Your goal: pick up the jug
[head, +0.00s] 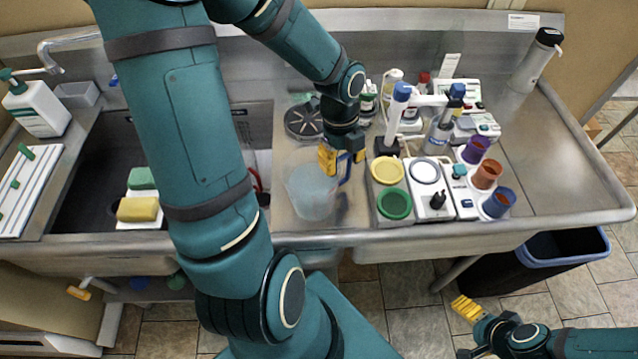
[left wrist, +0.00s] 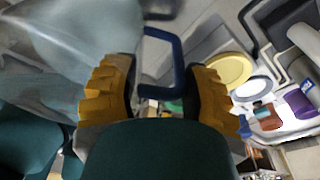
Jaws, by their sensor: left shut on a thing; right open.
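The jug (head: 312,194) is a clear, pale container with a dark blue handle (head: 345,170). It is at the front of the steel counter in the head view; I cannot tell whether its base touches the steel. My left gripper (head: 340,160) reaches down from above and is shut on the handle. In the left wrist view the blue handle (left wrist: 176,48) passes between the yellow fingers, and the cloudy jug body (left wrist: 55,45) fills the upper left. My right gripper (head: 466,308) is open and empty at the lower right, over the floor.
Right of the jug stand a yellow lid (head: 387,170), a green lid (head: 394,204) and several coloured cups, including a purple cup (head: 475,149). A sink (head: 85,190) with sponges lies left. A blue-rimmed bin (head: 565,247) stands below.

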